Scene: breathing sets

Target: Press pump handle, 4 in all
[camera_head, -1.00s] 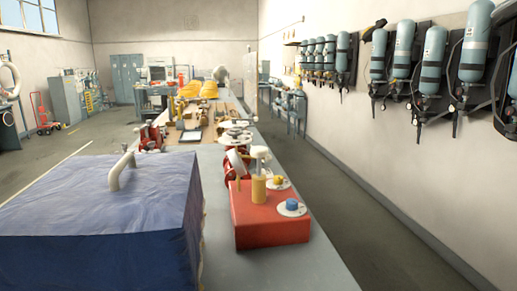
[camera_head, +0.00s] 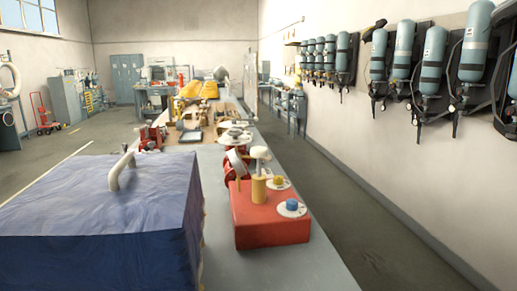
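A red pump box (camera_head: 270,219) sits on the near part of the long grey bench. A yellow cylinder (camera_head: 259,189) stands upright on its top, with a pale pump handle (camera_head: 260,153) above it on a short shaft. Two round white dials lie on the box top, one with a yellow knob (camera_head: 278,182) and one with a blue knob (camera_head: 292,206). Neither of my grippers shows in the head view. Nothing touches the handle.
A large blue covered block (camera_head: 105,215) with a pale curved handle (camera_head: 121,171) fills the near left. Red and white gauge parts (camera_head: 234,165) stand just behind the box. Grey bench (camera_head: 285,266) is bare in front of it. Breathing cylinders (camera_head: 432,58) hang along the right wall.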

